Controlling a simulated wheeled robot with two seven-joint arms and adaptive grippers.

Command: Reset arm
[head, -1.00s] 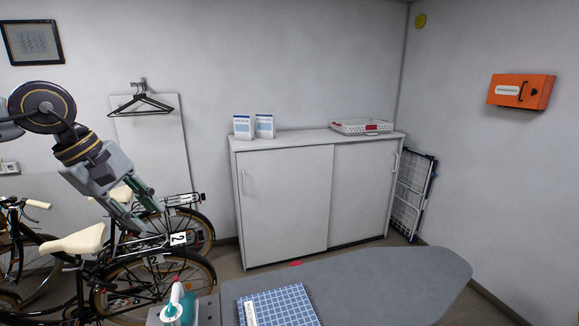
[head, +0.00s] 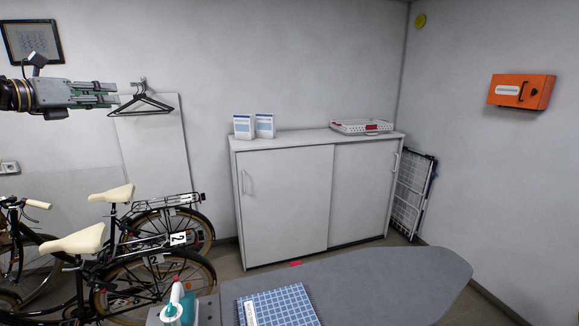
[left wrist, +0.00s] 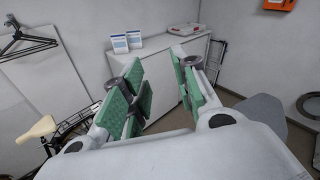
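My left gripper (head: 117,94) is raised at the upper left of the head view, pointing right, in front of the wall and near the black hanger (head: 147,104). In the left wrist view, its green-padded fingers (left wrist: 160,90) stand apart with nothing between them. The white cabinet (left wrist: 217,60) shows beyond the fingers there. My right gripper is in neither view.
Two bicycles (head: 140,268) stand at the left below my arm. An ironing board (head: 400,280) with a blue checked notebook (head: 278,306) and an iron (head: 176,308) fills the front. The white cabinet (head: 285,205) stands behind, with a drying rack (head: 414,195) beside it.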

